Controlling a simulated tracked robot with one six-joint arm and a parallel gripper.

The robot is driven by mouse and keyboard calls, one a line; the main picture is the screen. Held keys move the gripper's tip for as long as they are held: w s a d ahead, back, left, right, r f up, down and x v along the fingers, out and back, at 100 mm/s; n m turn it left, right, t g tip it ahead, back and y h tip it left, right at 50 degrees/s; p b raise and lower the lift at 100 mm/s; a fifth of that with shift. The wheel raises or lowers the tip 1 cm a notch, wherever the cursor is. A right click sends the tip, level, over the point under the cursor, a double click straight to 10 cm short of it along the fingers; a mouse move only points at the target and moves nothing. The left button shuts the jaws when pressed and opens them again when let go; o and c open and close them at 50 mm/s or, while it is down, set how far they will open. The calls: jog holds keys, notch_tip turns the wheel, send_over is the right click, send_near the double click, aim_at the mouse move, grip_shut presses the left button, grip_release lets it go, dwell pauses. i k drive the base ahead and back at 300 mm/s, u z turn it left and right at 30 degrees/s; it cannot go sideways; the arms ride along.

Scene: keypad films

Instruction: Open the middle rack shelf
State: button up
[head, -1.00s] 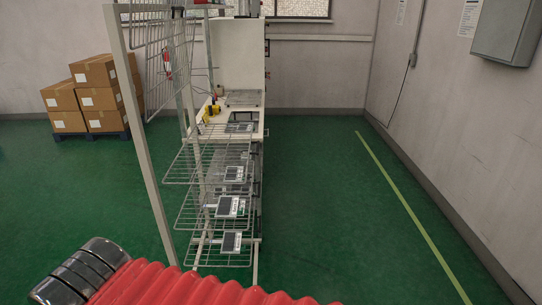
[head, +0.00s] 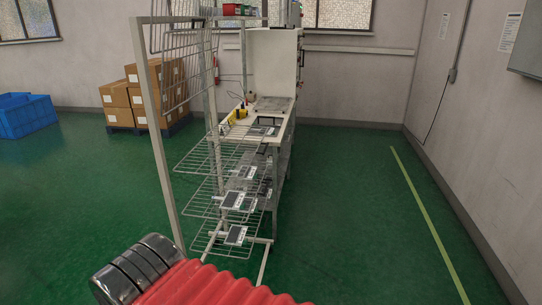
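The wire rack (head: 158,130) stands left of centre in the head view, with a pale upright frame. Several wire shelves lie roughly flat and stick out in its lower part: an upper one (head: 195,160), one below it (head: 200,207) and a low one (head: 212,240). Higher up, wire shelves (head: 175,88) are swung up steeply. White-and-dark keypad films (head: 232,200) lie on the lower flat shelves. I cannot tell which shelf is the middle one. My red ribbed arm cover and black, shiny arm part show at the bottom. My gripper is not in view.
A white workbench (head: 273,133) with a yellow tool (head: 241,113) stands just behind the rack. Brown boxes (head: 115,94) on a blue pallet and blue crates (head: 22,116) stand at the back left. The green floor right of the rack is clear up to the wall.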

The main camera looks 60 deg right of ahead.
aim_at(263, 154)
jog(key=z, duration=1.8)
jog(key=k, duration=0.7)
jog(key=u, duration=0.3)
jog(key=i, duration=1.05)
jog(key=u, duration=0.35)
